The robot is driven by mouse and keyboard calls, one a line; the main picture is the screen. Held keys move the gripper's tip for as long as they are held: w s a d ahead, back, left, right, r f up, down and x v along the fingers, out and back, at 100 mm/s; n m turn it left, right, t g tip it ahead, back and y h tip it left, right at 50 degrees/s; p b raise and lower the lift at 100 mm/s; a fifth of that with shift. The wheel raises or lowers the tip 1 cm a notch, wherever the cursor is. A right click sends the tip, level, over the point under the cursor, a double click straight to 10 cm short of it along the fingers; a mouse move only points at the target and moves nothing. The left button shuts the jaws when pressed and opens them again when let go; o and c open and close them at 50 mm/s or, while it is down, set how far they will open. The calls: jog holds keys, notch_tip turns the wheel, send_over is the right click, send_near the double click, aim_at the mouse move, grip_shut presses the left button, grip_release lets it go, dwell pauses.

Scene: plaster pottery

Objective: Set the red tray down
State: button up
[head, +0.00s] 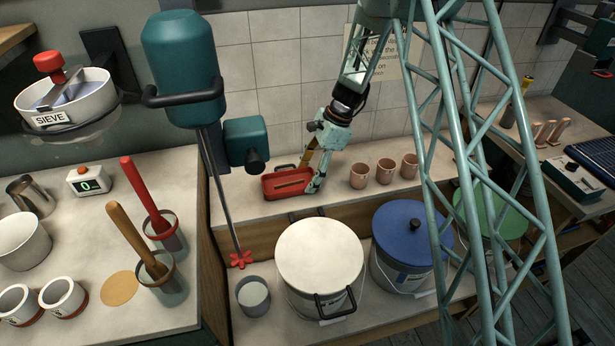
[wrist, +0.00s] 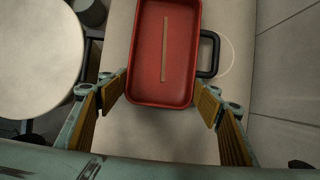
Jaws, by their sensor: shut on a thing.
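The red tray (head: 287,183) is at the back ledge (head: 338,203), left of the pink cups. It is a shallow rectangle with a black side handle, and a thin tan strip lies inside it. In the wrist view the red tray (wrist: 178,90) fills the top middle, with its handle to the right. My gripper (head: 312,170) is at the tray's right end. Its fingers (wrist: 162,92) are on both sides of the tray's near end, shut on it. I cannot tell whether the tray's underside touches the ledge.
Several pink cups (head: 386,171) stand on the ledge to the right. A white-lidded bucket (head: 320,255) and a blue-lidded bucket (head: 412,232) stand in front, lower down. A teal mixer (head: 185,70) hangs at the left. A faint ring marks the surface beside the tray's handle.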

jog(key=o, duration=0.9)
jog(key=shift+f, duration=0.1)
jog(key=shift+r, duration=0.2)
jog(key=p+v, duration=0.2)
jog(key=v, duration=1)
jog(key=shift+p, duration=0.35)
jog(key=shift+f, duration=0.1)
